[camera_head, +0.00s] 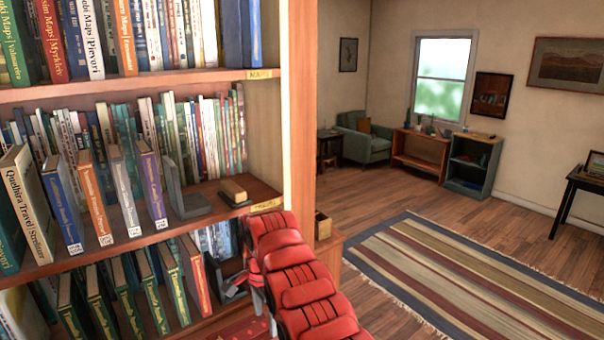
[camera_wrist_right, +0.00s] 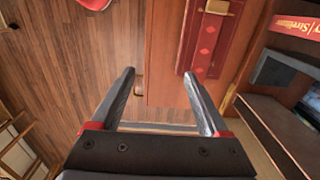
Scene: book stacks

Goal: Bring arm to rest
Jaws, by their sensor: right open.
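My right arm is red and padded and rises from the bottom middle of the head view in front of the bookcase's right end. My right gripper (camera_head: 236,284) is beside the lower shelf, partly hidden by its own arm. In the right wrist view its two dark fingers (camera_wrist_right: 159,78) stand wide apart with nothing between them. The wood floor and a brown wooden panel show beyond the fingers. My left gripper is in neither view.
The bookcase (camera_head: 298,100) fills the left, with several rows of books. A metal bookend (camera_head: 184,190) and a small wooden block (camera_head: 233,190) sit on the middle shelf. A striped rug (camera_head: 450,275) lies on open floor at right; a green armchair (camera_head: 365,140) stands far back.

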